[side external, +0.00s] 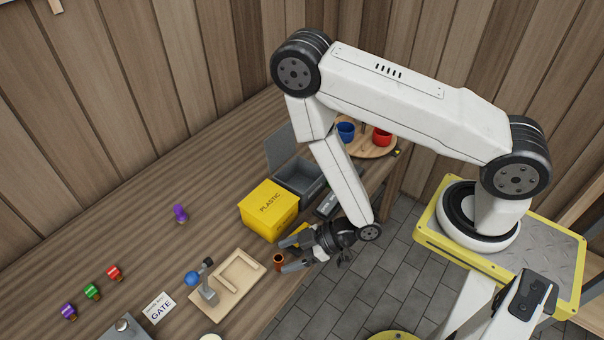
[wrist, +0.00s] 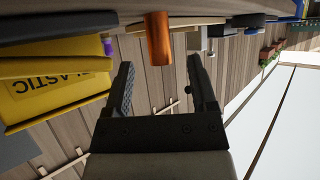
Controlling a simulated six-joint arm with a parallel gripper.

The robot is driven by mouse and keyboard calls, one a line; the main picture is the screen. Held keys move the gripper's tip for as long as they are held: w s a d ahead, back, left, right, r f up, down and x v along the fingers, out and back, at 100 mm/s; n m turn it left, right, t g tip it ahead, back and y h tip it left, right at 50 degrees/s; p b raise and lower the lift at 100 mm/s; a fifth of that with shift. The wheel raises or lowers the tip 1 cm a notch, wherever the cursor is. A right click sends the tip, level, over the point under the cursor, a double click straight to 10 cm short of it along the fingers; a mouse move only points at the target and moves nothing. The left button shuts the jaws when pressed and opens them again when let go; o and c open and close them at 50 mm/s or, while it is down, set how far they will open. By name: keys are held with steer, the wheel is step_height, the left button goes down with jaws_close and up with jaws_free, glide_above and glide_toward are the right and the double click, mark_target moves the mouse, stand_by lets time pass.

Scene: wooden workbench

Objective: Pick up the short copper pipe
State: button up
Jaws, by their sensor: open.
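The short copper pipe (side external: 278,262) stands upright near the front edge of the workbench, between the yellow box and the wooden board. In the wrist view the copper pipe (wrist: 158,45) shows at the upper middle, ahead of the space between the fingers. My gripper (side external: 285,262) is at the bench edge beside the pipe, its fingers reaching toward it. In the wrist view my gripper (wrist: 160,75) is open, one finger to each side of the pipe's line. Nothing is held. Whether the fingertips overlap the pipe in depth is hard to tell.
The yellow PLASTIC box (side external: 270,208) stands close behind the pipe, with a grey open bin (side external: 297,172) beyond. A GATE card (side external: 158,308) lies farther left.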

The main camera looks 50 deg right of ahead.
mark_target(278, 258)
steer(key=shift+x, duration=1.5)
steer(key=shift+s, duration=0.1)
jaws_close()
